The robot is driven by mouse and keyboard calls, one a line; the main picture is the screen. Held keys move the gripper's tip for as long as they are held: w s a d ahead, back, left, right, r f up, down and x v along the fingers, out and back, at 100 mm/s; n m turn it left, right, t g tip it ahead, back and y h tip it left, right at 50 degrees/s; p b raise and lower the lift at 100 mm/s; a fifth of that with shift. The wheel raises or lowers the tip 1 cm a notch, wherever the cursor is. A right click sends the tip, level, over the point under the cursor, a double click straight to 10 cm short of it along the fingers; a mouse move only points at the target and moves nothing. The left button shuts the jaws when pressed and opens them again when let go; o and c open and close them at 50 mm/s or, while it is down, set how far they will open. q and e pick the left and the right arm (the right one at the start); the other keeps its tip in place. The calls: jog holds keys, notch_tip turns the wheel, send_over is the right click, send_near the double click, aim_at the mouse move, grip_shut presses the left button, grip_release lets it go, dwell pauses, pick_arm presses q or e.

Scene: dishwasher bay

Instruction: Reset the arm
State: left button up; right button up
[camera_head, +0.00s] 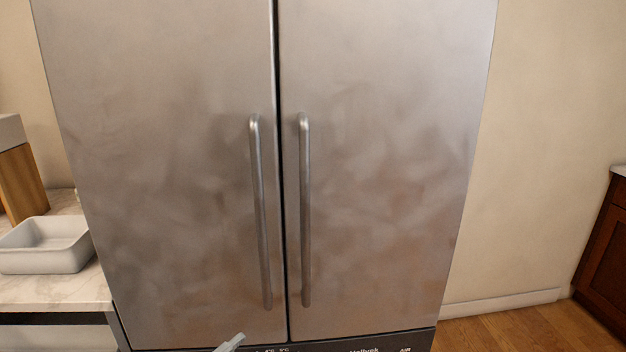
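Only a small grey piece (230,343) shows at the bottom edge, left of centre, in front of the base of a steel fridge. It may be the tip of one of my grippers, but I cannot tell which arm it belongs to or whether it is open or shut. No full arm or gripper is in view. Nothing is seen held.
A large two-door steel fridge (390,200) stands straight ahead, both doors shut, with two vertical handles (305,210). A marble counter (60,292) with a white dish (45,262) is at left. Wooden floor (530,328) and a dark cabinet (605,250) are at right.

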pick_arm(q)
jog(key=s+a+f+n+g+y, duration=0.1)
jog(key=s+a+f+n+y, duration=0.3)
jog(key=s+f+n+y, duration=0.2)
jog(key=s+a+f+n+g+y, duration=0.2)
jog(key=s+a+f+n+y, duration=0.2)
jog(key=s+f, duration=0.6)
notch_tip(320, 180, down, 5)
jog(key=n+y, duration=0.2)
jog(key=shift+s+a+g+y, duration=0.2)
jog(key=shift+s+g+y, duration=0.1)
jog(key=shift+s+y, duration=0.1)
jog(key=shift+a+f, duration=0.1)
